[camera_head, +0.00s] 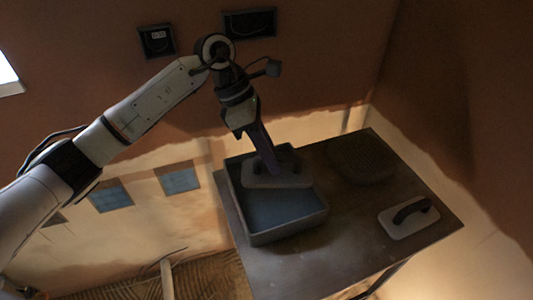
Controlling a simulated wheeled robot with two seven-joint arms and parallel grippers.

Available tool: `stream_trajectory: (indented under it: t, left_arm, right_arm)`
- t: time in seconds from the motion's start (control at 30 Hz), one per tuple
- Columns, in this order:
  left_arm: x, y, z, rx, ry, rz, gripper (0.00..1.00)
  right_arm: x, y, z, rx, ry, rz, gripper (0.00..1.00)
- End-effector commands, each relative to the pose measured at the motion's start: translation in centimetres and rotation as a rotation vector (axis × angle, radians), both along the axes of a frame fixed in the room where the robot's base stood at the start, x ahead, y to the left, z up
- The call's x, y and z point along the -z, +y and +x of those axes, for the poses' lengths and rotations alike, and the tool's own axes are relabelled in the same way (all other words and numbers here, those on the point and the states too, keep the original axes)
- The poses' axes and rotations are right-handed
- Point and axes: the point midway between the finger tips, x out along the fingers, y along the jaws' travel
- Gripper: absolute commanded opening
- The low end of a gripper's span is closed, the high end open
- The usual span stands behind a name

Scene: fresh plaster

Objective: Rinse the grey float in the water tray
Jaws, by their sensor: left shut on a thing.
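The water tray (289,231) is a grey rectangular tub with bluish water, standing on the left part of a dark table. My left gripper (268,168) points down over the tray's far half. It is shut on the grey float (262,182), a flat plate with a dark handle. The float is level inside the tray's outline; I cannot tell whether it touches the water. The fingertips and part of the handle are hard to make out in the dim light. My right gripper is not in view.
A second float (405,222) with a black handle lies at the table's right. A dark, roundish flat thing (362,160) lies at the table's back. The tabletop (345,240) is clear between tray and second float. Brown walls stand close behind and right.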

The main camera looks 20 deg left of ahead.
Motion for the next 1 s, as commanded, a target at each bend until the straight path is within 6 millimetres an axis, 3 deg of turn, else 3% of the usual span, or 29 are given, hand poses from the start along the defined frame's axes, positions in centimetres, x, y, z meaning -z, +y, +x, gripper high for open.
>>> stream_trajectory:
  t: [0.23, 0.47, 1.0]
  left_arm:
    - [0.9, 1.2, 1.2, -0.220, -0.001, -0.001, 0.00]
    - [1.9, 1.2, 1.3, -0.235, -0.001, 0.000, 0.00]
    - [6.7, 1.2, 1.3, -0.231, -0.002, -0.001, 0.00]
  right_arm:
    - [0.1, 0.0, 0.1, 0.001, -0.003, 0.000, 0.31]
    - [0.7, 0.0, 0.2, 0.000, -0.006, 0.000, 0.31]
    - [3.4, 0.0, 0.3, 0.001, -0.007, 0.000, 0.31]
